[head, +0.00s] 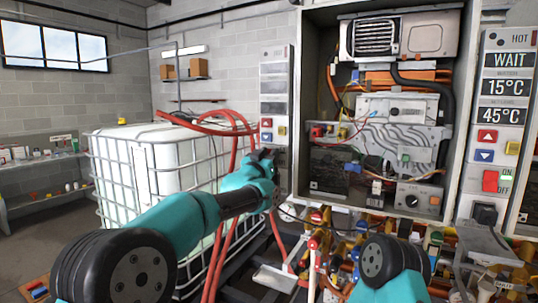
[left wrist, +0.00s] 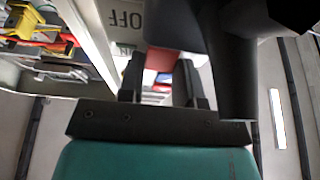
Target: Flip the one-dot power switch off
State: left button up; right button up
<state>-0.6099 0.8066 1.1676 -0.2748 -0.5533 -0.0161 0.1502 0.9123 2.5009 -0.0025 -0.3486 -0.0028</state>
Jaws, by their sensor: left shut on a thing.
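My left gripper (head: 264,156) is at the lower part of the left heater's control panel (head: 274,82), and it covers that part in the head view. In the left wrist view my left gripper (left wrist: 160,72) has its two dark fingers on either side of a red power switch (left wrist: 161,57), shut on it. An OFF label (left wrist: 125,15), upside down in this view, is beside the switch. Another red switch (head: 490,181) with ON and OFF labels is on the right panel (head: 497,120). My right gripper is not in view.
The open heater cabinet (head: 385,110) with wiring stands between the panels. A white tank in a wire cage (head: 150,165) and red hoses (head: 236,150) are at the left. Loose parts (head: 330,235) clutter the area below the cabinet.

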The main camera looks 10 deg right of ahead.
pick_arm(q)
jog(key=o, duration=0.9)
jog(key=shift+r+g+y, duration=0.15)
jog(key=shift+g+y, duration=0.15)
jog(key=shift+w+d+r+g+y, duration=0.15)
jog(key=shift+g+y, duration=0.2)
jog(key=shift+g, duration=0.25)
jog(key=shift+w+d+r+g+y, duration=0.1)
jog(key=shift+g+y, duration=0.25)
jog(key=shift+g, duration=0.25)
jog(key=shift+y, duration=0.3)
